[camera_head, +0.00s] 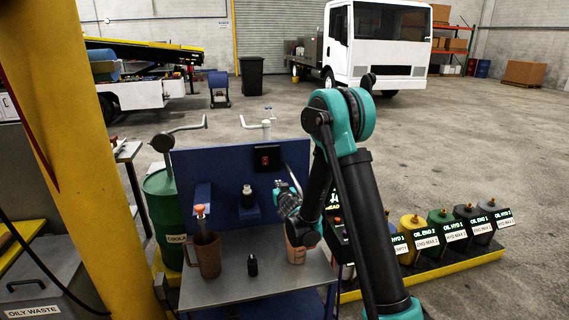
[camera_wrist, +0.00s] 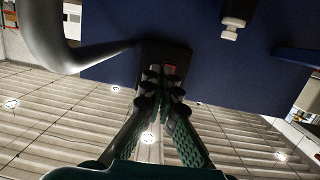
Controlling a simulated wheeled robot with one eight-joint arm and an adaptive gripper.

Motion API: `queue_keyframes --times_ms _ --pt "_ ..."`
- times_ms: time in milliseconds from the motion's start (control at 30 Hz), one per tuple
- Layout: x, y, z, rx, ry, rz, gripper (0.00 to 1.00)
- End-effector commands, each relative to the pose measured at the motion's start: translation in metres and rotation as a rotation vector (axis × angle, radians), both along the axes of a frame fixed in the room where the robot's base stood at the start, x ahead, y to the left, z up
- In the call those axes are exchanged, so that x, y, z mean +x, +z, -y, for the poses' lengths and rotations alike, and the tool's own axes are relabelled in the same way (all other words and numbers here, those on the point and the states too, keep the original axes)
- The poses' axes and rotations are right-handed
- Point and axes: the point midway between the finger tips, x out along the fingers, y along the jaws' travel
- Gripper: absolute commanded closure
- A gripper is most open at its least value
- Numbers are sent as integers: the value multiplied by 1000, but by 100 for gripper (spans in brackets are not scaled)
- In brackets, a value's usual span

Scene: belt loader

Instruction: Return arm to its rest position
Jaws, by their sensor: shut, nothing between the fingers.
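My arm rises on the right of the head view and bends down over the metal cart. My gripper (camera_head: 283,188) is beside the blue back panel (camera_head: 218,160). In the wrist view my gripper (camera_wrist: 163,88) has its fingers together with nothing between them. Their tips point at a black box with a red part (camera_wrist: 168,55), which also shows as a black box on the panel (camera_head: 267,158). Whether the fingertips touch it I cannot tell.
On the cart top (camera_head: 225,287) are a brown jug (camera_head: 207,258), a small black bottle (camera_head: 252,265) and another brown container (camera_head: 295,252) partly behind my arm. A green drum (camera_head: 165,205) and yellow post (camera_head: 75,130) stand left. Several oil containers (camera_head: 440,232) line the right. Open floor lies behind.

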Motion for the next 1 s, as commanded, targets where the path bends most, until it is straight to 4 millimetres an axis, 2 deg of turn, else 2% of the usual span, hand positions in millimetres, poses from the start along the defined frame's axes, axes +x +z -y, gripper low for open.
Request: queue_keyframes --times_ms 100,267,467,700,833,1000 --pt "-6 16 39 -18 -65 -51 100" --pt "-23 32 91 -45 -144 -136 100" --pt "-62 45 153 -75 -227 -267 100" --pt "-131 49 213 -99 -283 -446 100" --pt "-175 46 236 -103 -290 -545 100" --pt "-231 39 253 -100 -275 -659 100"
